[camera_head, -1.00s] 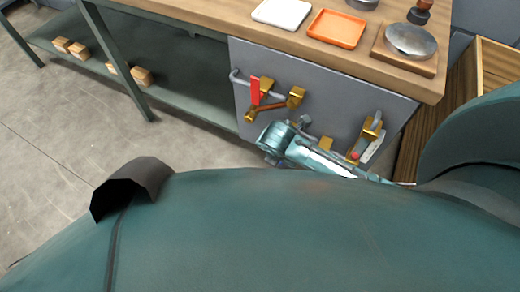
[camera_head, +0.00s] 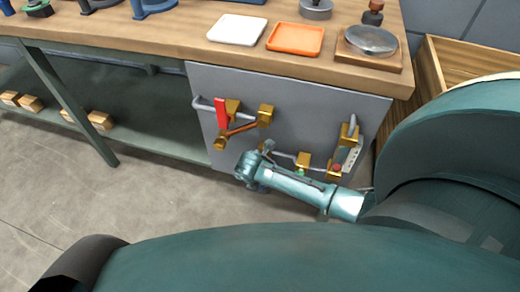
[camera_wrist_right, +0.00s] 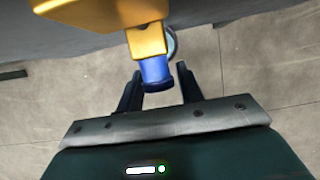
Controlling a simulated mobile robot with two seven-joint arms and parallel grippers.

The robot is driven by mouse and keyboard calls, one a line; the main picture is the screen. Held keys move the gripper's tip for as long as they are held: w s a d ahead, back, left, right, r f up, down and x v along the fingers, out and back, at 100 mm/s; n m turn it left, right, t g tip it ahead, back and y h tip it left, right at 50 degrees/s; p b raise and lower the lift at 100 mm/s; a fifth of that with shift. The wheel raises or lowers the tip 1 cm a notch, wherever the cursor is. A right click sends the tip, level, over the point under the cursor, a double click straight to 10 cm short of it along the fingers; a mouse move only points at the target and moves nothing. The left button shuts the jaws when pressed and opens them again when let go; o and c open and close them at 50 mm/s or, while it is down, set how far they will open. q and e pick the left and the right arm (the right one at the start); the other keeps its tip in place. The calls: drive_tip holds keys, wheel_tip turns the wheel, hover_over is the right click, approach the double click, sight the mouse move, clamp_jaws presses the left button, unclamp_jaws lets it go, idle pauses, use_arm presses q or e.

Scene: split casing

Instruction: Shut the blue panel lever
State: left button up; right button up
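A blue lever end (camera_wrist_right: 156,72) hangs from a yellow-gold valve body (camera_wrist_right: 147,38) in the right wrist view. My right gripper (camera_wrist_right: 159,82) is open, with one dark finger on each side of the blue end. I cannot tell whether either finger touches it. In the head view, my teal right arm reaches to the lower part of the grey panel (camera_head: 290,100) under the workbench. The arm and wrist largely hide the blue lever there. My left gripper is not in view.
The panel also carries a red lever (camera_head: 221,114), an orange-brown lever (camera_head: 238,130) and several gold valve parts on grey pipes. A wooden crate (camera_head: 470,62) stands to the right. The bench top (camera_head: 190,42) overhangs above. Floor in front is clear.

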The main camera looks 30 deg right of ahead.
drive_tip(key=shift+w+d+f, duration=0.1)
drive_tip(key=shift+d+f, duration=0.05)
drive_tip(key=shift+f, duration=0.25)
clamp_jaws()
